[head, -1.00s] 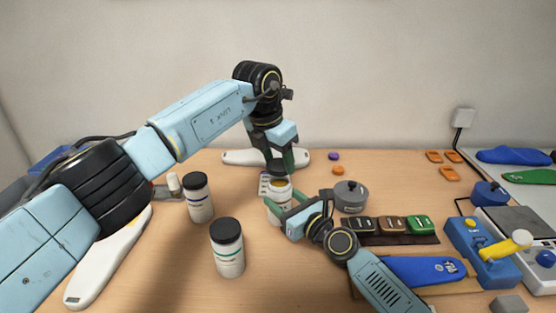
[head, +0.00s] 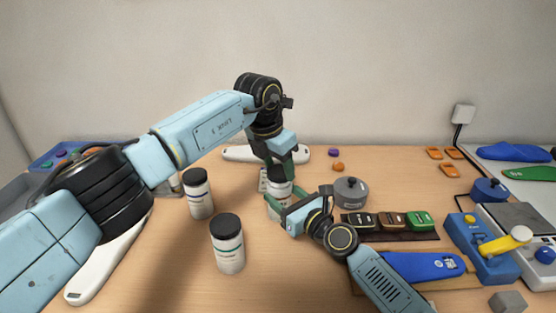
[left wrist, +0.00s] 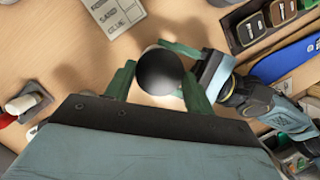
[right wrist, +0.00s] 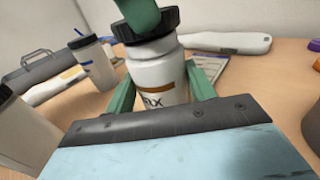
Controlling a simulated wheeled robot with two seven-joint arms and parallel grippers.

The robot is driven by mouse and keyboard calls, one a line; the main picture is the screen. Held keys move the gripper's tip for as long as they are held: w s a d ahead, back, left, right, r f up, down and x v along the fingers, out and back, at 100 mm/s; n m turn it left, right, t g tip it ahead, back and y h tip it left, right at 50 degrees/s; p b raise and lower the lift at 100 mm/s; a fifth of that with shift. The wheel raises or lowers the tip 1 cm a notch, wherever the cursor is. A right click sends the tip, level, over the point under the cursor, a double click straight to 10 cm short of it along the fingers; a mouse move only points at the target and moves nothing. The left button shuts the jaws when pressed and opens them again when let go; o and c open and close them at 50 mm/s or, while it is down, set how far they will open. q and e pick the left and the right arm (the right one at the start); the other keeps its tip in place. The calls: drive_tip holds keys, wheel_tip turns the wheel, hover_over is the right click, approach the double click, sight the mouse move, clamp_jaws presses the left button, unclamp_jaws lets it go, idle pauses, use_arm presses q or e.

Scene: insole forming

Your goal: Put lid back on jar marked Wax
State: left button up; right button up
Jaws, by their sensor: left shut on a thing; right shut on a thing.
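My left gripper (left wrist: 157,85) reaches down from above and is shut on the lid, which shows as a dark disc in the left wrist view (left wrist: 160,70). In the head view, the lid (head: 279,174) and jar (head: 277,214) are partly hidden by my grippers.
Two other lidded jars (head: 197,195) (head: 228,245) stand to the left. A grey round pot (head: 351,194) and a dark rack of labelled blocks (head: 390,237) are close on the right. A labelled card (left wrist: 113,14) lies behind the jar. Front-centre table is clear.

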use_arm(q)
drive_tip(key=shift+f, duration=0.65)
idle(0.4)
use_arm(e)
clamp_jaws()
use_arm(q)
drive_tip(key=m+g+h, duration=0.1)
drive_tip(key=m, duration=0.5)
drive_tip(key=shift+w+a, duration=0.1)
drive_tip(key=shift+w, duration=0.05)
drive_tip(key=o, duration=1)
drive_tip(key=shift+c, duration=0.2)
drive_tip(key=shift+r, duration=0.1)
